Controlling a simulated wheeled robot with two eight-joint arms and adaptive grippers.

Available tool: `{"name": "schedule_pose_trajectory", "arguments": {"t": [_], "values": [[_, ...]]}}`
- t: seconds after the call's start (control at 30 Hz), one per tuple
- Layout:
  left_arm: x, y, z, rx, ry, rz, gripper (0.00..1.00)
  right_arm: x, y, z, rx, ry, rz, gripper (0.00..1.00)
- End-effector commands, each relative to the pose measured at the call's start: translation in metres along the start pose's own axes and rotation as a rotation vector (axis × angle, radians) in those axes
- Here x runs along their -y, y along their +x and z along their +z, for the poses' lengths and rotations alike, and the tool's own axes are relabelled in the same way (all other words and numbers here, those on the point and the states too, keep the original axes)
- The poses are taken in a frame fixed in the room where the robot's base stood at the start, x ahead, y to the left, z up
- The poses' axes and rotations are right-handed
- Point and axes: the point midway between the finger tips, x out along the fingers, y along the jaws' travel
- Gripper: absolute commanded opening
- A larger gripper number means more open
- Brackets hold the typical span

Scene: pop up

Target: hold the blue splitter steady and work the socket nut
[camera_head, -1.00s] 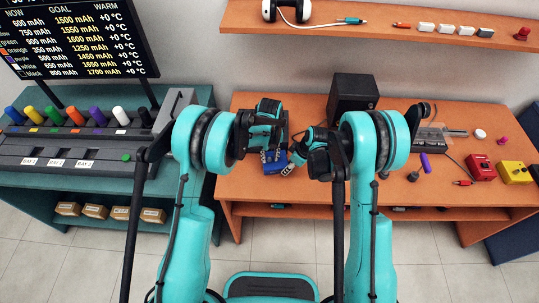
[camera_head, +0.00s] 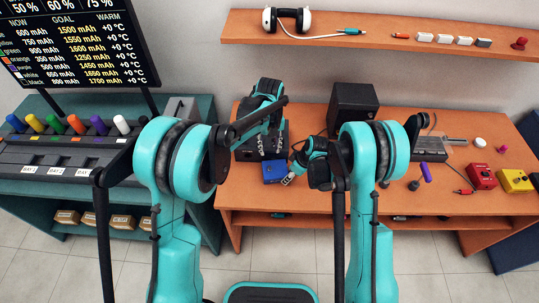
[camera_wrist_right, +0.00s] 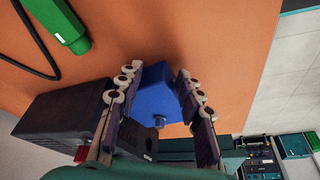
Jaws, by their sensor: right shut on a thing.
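The blue splitter (camera_head: 275,172) is a small blue block near the front edge of the orange bench. My right gripper (camera_head: 292,172) is shut on it from the right. In the right wrist view, the fingers lie on both sides of the splitter (camera_wrist_right: 158,92). A small round grey-blue stub (camera_wrist_right: 159,121) sticks out of its face; I cannot tell whether it is the socket nut. My left gripper (camera_head: 272,147) is behind the splitter, over a dark block (camera_head: 247,152), with its fingertips apart and nothing visible between them.
A black box (camera_head: 353,103) stands at the back of the bench. Red (camera_head: 481,177) and yellow (camera_head: 515,181) boxes and a purple-handled tool (camera_head: 425,172) lie to the right. In the right wrist view, a green plug (camera_wrist_right: 60,24) trails a dark cable.

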Motion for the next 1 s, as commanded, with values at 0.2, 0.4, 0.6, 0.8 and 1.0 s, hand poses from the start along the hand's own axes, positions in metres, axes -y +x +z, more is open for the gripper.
{"name": "schedule_pose_trajectory", "arguments": {"t": [0.2,0.4,0.6,0.8,1.0], "values": [[0.0,-0.0088,-0.0006,0.001,0.0,0.0,0.35,-0.013,0.0007,-0.0036,-0.013,0.006,0.03,0.0],[0.0,-0.0085,-0.0005,0.001,0.0,0.0,0.35,-0.0132,0.0006,-0.0035,-0.013,0.007,0.031,0.45],[0.0,-0.0085,-0.0005,0.001,0.0,0.0,0.35,-0.0115,0.0003,-0.0041,-0.014,0.005,0.029,0.61],[0.0,-0.0086,-0.0005,0.001,0.0,0.0,0.35,-0.01,-0.0001,-0.0045,-0.015,0.004,0.027,0.61],[0.0,-0.0086,-0.0005,0.001,0.0,0.0,0.35,-0.009,-0.0004,-0.0046,-0.016,0.003,0.025,0.61]]}}
